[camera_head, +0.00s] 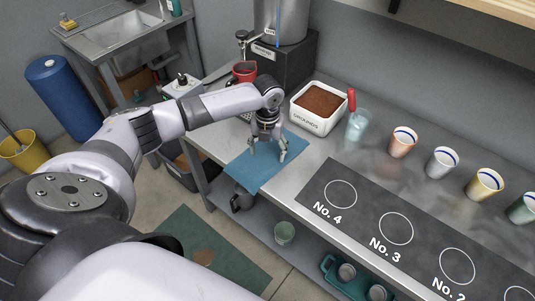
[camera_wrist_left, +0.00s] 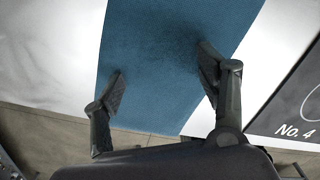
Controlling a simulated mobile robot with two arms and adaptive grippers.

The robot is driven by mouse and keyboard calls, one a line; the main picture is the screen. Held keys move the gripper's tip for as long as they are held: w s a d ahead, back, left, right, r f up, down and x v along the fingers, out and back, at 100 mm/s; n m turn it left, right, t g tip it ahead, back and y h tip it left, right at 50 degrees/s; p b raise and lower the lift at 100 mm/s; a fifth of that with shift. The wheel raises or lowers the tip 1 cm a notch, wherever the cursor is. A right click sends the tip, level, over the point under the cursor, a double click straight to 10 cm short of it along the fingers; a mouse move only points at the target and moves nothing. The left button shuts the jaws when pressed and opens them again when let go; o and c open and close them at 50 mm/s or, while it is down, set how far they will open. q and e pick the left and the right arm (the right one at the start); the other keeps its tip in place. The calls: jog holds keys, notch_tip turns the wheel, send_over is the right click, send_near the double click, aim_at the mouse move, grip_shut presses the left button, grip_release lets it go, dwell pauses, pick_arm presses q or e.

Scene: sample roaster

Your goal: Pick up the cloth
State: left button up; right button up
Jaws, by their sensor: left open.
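The blue cloth (camera_head: 262,172) lies flat on the metal counter, partly hanging over its front edge. It fills the middle of the left wrist view (camera_wrist_left: 165,50). My left gripper (camera_head: 269,155) is above the cloth, pointing down, with its two fingers apart and nothing between them. In the left wrist view its fingers (camera_wrist_left: 160,85) stand on either side over the blue fabric. I cannot tell whether the fingertips touch it. My right gripper is not in view.
Behind the gripper stand a white GROUNDS box (camera_head: 317,107) and a red cup (camera_head: 244,71). A glass (camera_head: 356,126) with a red-handled tool is to the right. Several cups line the back. A dark numbered mat (camera_head: 362,225) lies right of the cloth.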

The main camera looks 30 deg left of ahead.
pick_arm(q)
jog(key=shift+f, duration=0.1)
jog(key=shift+f, duration=0.15)
jog(key=shift+c, duration=0.6)
jog(key=shift+s+d+f, duration=0.1)
jog(key=shift+s+f, duration=0.05)
jog(key=shift+s, duration=0.15)
jog(key=c, duration=0.9)
grip_shut()
